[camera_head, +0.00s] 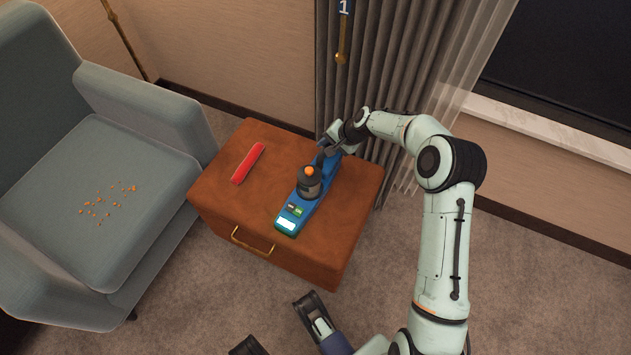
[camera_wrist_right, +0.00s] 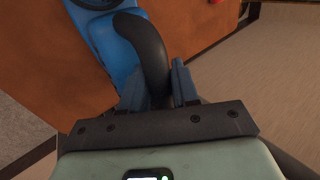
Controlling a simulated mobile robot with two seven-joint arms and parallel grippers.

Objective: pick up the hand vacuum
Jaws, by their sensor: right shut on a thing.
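The hand vacuum (camera_head: 309,187) is a long blue body with a round dark grey part, an orange button and a lit panel at its near end. It lies on the brown leather-look cabinet (camera_head: 225,200). My right gripper (camera_head: 328,150) is at its far end. In the right wrist view, the gripper (camera_wrist_right: 160,88) is shut on the vacuum's black curved handle (camera_wrist_right: 148,50), with one finger on each side. The blue body also shows there (camera_wrist_right: 112,38). In the head view my arm and gripper partly hide the handle.
A red bar-shaped object (camera_head: 248,163) lies on the cabinet left of the vacuum. A grey-blue armchair (camera_head: 150,105) with orange crumbs (camera_head: 105,203) on its seat stands at left. A grey curtain (camera_head: 375,60) hangs close behind my right gripper.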

